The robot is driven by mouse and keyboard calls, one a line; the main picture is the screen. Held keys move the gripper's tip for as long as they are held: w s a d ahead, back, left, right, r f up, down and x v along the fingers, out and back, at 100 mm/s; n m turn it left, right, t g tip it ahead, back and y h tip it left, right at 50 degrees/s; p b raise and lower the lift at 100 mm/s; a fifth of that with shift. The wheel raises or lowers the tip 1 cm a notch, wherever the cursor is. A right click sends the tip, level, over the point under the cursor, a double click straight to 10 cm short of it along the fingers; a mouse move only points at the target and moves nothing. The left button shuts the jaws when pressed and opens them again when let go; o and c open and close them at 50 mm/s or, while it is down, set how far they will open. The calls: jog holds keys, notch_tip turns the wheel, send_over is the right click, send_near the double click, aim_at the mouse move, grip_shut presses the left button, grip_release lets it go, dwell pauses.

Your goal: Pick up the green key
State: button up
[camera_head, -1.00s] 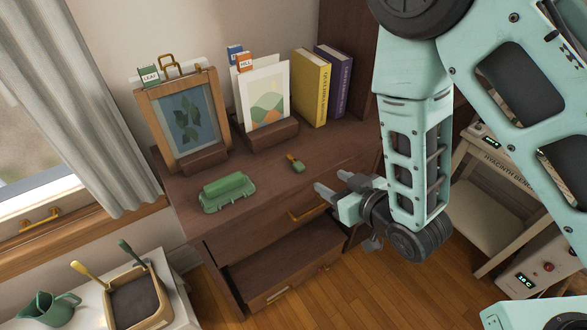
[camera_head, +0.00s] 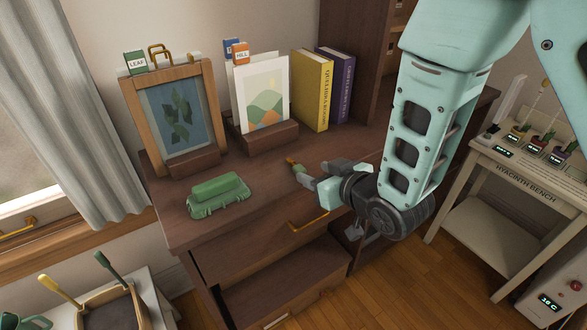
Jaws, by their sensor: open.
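The green case (camera_head: 220,194) lies left of the gripper. A framed leaf picture (camera_head: 178,118), a landscape print in a stand (camera_head: 264,110) and a yellow book (camera_head: 311,90) stand behind. An open drawer (camera_head: 300,278) juts out below. A pale bench (camera_head: 520,180) stands right.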

aim_at(296, 165)
jog(key=shift+p+x, duration=0.35)
jog(key=shift+x, duration=3.2)
jog(key=shift+c, duration=0.3)
jog(key=c, duration=1)
